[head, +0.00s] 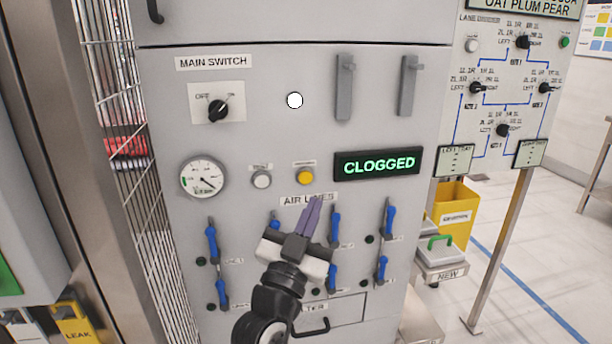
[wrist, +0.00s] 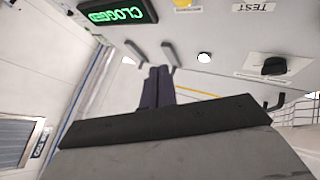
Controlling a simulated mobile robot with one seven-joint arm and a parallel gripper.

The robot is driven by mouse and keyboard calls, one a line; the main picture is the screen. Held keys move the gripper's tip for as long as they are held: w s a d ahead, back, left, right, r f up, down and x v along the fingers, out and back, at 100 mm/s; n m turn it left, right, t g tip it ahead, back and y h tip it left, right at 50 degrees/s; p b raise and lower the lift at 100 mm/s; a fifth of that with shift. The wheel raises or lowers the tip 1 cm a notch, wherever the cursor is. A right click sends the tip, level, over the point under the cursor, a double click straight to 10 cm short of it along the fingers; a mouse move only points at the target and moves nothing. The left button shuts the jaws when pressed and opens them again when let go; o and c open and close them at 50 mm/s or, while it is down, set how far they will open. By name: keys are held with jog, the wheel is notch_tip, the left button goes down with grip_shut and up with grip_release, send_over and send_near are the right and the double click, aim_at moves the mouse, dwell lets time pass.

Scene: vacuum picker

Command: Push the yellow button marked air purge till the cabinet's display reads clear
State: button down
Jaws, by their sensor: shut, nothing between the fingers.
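The yellow button (head: 305,176) sits on the grey cabinet front, right of a white button (head: 261,179). The small label above it is too small to read. The button also shows at the top edge of the wrist view (wrist: 182,3). The cabinet's display (head: 376,165) reads CLOGGED in green; it shows in the wrist view too (wrist: 120,12). My gripper (head: 315,201) is shut and empty, its purple fingers together. In the head view its tips appear just below the yellow button, over the AIR LINES label. In the wrist view the fingers (wrist: 157,72) stand apart from the button.
Blue-handled valves (head: 335,226) surround my gripper in the head view. A gauge (head: 203,177) and the main switch (head: 218,109) are at left. Two grey handles (head: 345,88) stick out at upper right. A yellow bin (head: 455,200) stands right of the cabinet.

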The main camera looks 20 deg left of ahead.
aim_at(305, 177)
jog(key=shift+w+d+f+m+h, duration=0.2)
jog(key=shift+d+f+m+h, duration=0.1)
jog(key=shift+d+h, duration=0.25)
jog(key=shift+w+a, duration=0.1)
jog(key=shift+a, duration=0.05)
jog(key=shift+w+a+b, duration=0.15)
jog(key=shift+w+a, duration=0.65)
jog(key=shift+w, duration=0.4)
jog(key=shift+w+a+b, duration=0.2)
jog(key=shift+w+a, duration=0.65)
jog(key=shift+w, duration=0.3)
jog(key=shift+w+a+b, duration=0.15)
jog(key=shift+w+a, duration=0.65)
jog(key=shift+w, duration=0.4)
jog(key=shift+w+a, duration=0.1)
jog(key=shift+w, duration=0.05)
jog(key=shift+w+a+b, duration=0.15)
jog(key=shift+w+b, duration=0.1)
jog(key=shift+b, duration=0.2)
